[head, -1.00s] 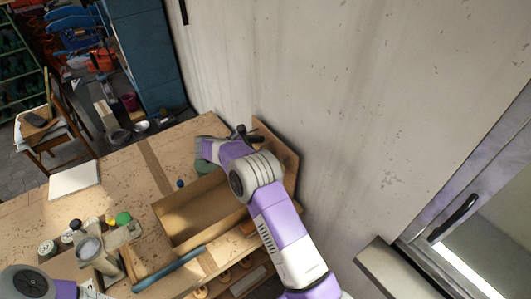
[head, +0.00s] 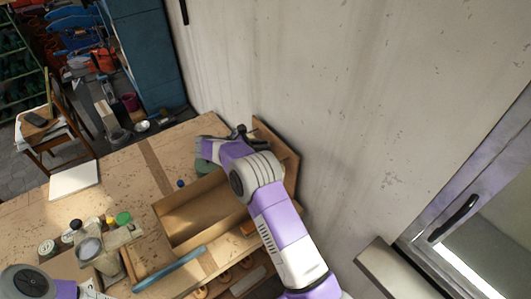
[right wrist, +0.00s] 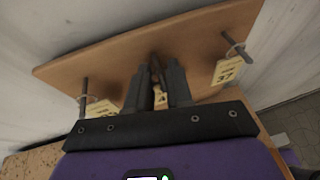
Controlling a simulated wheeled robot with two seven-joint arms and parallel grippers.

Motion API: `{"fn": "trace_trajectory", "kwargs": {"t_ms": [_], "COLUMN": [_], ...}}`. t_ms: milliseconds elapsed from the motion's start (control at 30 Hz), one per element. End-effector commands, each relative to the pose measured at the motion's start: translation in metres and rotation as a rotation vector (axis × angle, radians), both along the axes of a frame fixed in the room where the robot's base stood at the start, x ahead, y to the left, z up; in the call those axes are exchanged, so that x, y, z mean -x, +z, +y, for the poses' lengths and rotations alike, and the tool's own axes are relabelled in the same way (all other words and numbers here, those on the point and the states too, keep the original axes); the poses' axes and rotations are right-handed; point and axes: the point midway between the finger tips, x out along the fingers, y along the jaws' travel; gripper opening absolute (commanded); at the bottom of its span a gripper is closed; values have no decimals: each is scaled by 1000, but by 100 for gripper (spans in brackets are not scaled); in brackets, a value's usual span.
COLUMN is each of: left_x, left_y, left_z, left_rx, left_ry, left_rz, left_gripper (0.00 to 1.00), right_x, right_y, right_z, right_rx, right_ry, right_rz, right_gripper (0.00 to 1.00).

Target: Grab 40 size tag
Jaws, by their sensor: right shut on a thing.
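A wooden board (right wrist: 110,65) with short dark pegs fills the middle of the right wrist view. Pale yellow tags with dark digits hang from the pegs. One tag (right wrist: 103,108) hangs at the left and another (right wrist: 227,70) at the right; I cannot read their digits surely. My right gripper (right wrist: 156,72) is at the middle of the board, shut on a third tag (right wrist: 160,100). That tag shows between the dark fingers, with most of its number hidden. In the head view my right gripper (head: 241,131) is by the board (head: 283,152) against the wall. My left gripper is out of view.
An open wooden box (head: 190,217) lies on the workbench (head: 120,180) under my right arm. Jars (head: 123,218) and a blue-handled tool (head: 170,268) lie nearby. The wall (head: 310,90) is close behind the board, and a window (head: 480,215) is at the right.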

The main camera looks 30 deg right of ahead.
Motion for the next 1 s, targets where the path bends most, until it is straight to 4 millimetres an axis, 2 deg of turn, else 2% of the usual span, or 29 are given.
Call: {"fn": "trace_trajectory", "kwargs": {"t_ms": [167, 333, 467, 667, 900, 1000], "left_x": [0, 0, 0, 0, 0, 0], "left_y": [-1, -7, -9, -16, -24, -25], "left_z": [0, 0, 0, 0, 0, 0], "left_rx": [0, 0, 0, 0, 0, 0], "left_ry": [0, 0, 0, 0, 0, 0], "left_rz": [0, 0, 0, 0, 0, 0], "left_gripper": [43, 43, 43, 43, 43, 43], "right_x": [1, 0, -3, -8, -16, -18], "right_y": [-3, 3, 3, 2, 2, 3], "right_z": [1, 2, 21, 64, 132, 152], "right_rx": [-6, -5, -4, -3, -2, -2], "right_ry": [1, 1, 4, 5, 4, 2], "right_rz": [4, 1, 2, 2, -1, 0], "right_gripper": [0, 0, 0, 0, 0, 0]}}
